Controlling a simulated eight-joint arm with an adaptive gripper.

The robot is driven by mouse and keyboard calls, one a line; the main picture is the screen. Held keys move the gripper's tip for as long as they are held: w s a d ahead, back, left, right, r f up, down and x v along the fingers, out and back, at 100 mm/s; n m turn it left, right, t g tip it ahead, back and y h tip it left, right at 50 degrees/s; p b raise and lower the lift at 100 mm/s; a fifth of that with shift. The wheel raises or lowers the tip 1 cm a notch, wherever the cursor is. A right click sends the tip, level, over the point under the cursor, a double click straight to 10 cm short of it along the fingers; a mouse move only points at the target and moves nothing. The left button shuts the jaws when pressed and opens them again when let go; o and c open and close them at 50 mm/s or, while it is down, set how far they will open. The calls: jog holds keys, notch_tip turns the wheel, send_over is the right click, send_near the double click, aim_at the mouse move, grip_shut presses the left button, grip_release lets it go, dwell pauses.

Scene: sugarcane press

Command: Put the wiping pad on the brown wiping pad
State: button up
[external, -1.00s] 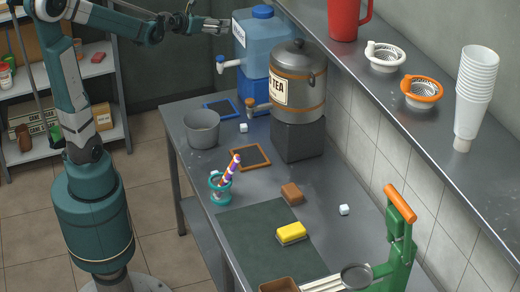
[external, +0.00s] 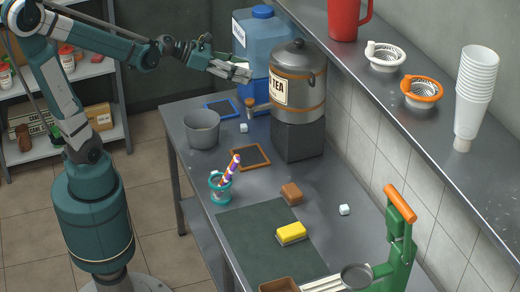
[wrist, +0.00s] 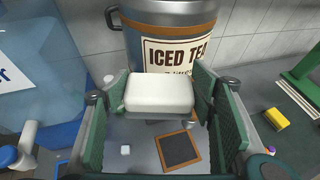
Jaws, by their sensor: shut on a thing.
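My gripper (external: 236,70) is raised at the front of the iced tea dispenser, near the blue water container. In the wrist view its green-padded fingers are shut on a white wiping pad (wrist: 155,92), a rounded block held level between the fingertips. The brown wiping pad (external: 291,194) lies flat on the metal table, well below my gripper and to its right in the external view. Its top is bare. I cannot make it out clearly in the wrist view. A yellow wiping pad (external: 291,233) lies on the dark mat; it also shows in the wrist view (wrist: 276,118).
The iced tea dispenser (external: 297,78) on its black stand and the blue water container (external: 258,40) are close obstacles. A grey bucket (external: 202,130), an orange-framed slate (external: 250,157) and a cup with straws (external: 221,187) stand on the table. The green press (external: 398,245) is at the front.

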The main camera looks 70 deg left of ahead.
jog(key=w+d+f+m+g+h+b, duration=0.1)
jog(key=w+d+f+m+g+h, duration=0.1)
jog(key=d, duration=1)
jog(key=w+d+f+m+g+h+b, duration=0.1)
jog(key=d+f+m+g+h, duration=0.2)
jog(key=d, duration=0.9)
jog(key=w+d+f+m+g+h+b, duration=0.1)
jog(key=w+d+f+m+g+h, duration=0.1)
jog(key=d, duration=1.1)
jog(key=shift+w+f+m+g+h, duration=0.45)
jog(key=shift+f+m+h, duration=0.35)
jog(key=shift+f+m, duration=0.6)
jog(key=shift+s, duration=0.1)
jog(key=b, duration=0.4)
send_over(295, 195)
notch_tip(295, 195, down, 14)
jog(key=shift+r, duration=0.1)
jog(key=shift+f+b, duration=0.6)
jog(key=shift+f, duration=1.4)
jog(key=shift+f, duration=0.1)
